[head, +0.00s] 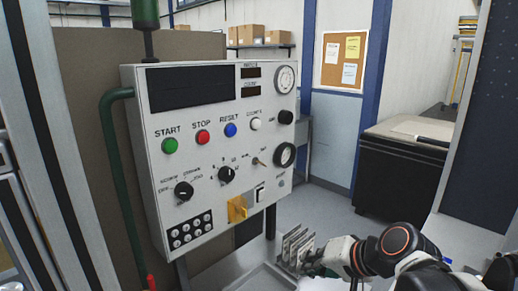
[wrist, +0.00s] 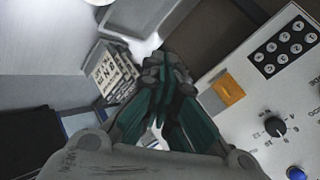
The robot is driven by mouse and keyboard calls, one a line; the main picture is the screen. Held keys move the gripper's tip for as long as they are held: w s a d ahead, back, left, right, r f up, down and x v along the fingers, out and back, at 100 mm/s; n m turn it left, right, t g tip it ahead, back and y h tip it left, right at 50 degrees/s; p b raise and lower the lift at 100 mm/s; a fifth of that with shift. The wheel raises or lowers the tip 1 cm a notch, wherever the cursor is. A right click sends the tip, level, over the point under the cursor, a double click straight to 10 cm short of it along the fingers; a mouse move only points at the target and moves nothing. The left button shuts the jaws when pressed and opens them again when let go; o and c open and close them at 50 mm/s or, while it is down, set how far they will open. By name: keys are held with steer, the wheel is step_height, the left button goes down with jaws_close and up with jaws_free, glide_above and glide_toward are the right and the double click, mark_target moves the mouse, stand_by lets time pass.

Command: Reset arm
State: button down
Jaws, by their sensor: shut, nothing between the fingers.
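My arm (head: 400,246) reaches in from the lower right of the head view. My gripper (wrist: 165,75) shows in the middle of the wrist view, its dark and green fingers closed together with nothing between them. In the head view the gripper (head: 318,262) is small and partly hidden beside some upright plates. It is below and to the right of the control panel (head: 215,130), apart from the panel face.
Several upright plates (head: 296,246) stand close to my gripper. A dark cabinet (head: 400,170) stands at the right. Floor between is clear.

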steer(key=s+d+n+h, duration=0.3)
steer(key=s+d+h, duration=0.3)
steer(key=s, duration=0.6)
steer(key=shift+s+d+n+b, duration=0.2)
steer(key=shift+d+n+b, duration=0.2)
steer(key=shift+d, duration=0.85)
